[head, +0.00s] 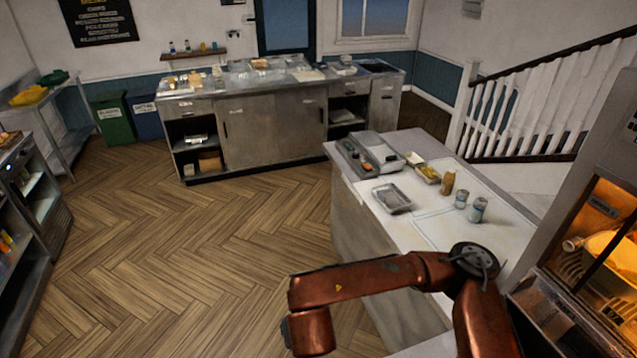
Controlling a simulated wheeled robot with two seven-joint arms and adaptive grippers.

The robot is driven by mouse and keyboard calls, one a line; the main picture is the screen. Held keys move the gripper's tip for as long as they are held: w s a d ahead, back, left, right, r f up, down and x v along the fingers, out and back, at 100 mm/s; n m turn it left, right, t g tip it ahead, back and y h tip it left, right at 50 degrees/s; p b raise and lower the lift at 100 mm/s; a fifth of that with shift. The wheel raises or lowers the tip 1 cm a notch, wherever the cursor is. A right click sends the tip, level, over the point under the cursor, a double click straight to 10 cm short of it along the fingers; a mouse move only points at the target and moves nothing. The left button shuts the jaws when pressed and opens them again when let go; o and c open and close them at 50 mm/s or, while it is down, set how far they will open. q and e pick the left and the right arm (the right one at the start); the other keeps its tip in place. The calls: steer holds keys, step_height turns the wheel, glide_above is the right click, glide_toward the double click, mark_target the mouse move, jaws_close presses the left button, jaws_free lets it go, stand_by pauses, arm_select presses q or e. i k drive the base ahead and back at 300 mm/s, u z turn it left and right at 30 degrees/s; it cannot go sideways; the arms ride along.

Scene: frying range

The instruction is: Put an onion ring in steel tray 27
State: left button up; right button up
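A shallow steel tray (392,198) lies on the near counter at the right; it looks empty, and I cannot read any number on it. No onion ring can be made out. A small tray with yellowish contents (428,173) is farther back on the same counter, too small to identify. My copper-coloured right arm reaches in from the lower right and bends left in front of the counter. Its gripper is beyond the bottom edge of the picture. My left arm and gripper are not visible.
The near counter (430,235) also holds a grey divided container (368,155), a brown bottle (448,183) and two cans (461,199). A lit warming cabinet (600,235) stands at the right. A long steel counter (262,125) stands at the back. The wooden floor is clear.

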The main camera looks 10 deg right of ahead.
mark_target(386, 196)
steer(key=u, duration=0.2)
steer(key=i, duration=1.3)
steer(key=z, duration=0.5)
steer(key=i, duration=1.4)
steer(key=z, duration=1.2)
steer(key=i, duration=0.4)
steer(key=z, duration=0.2)
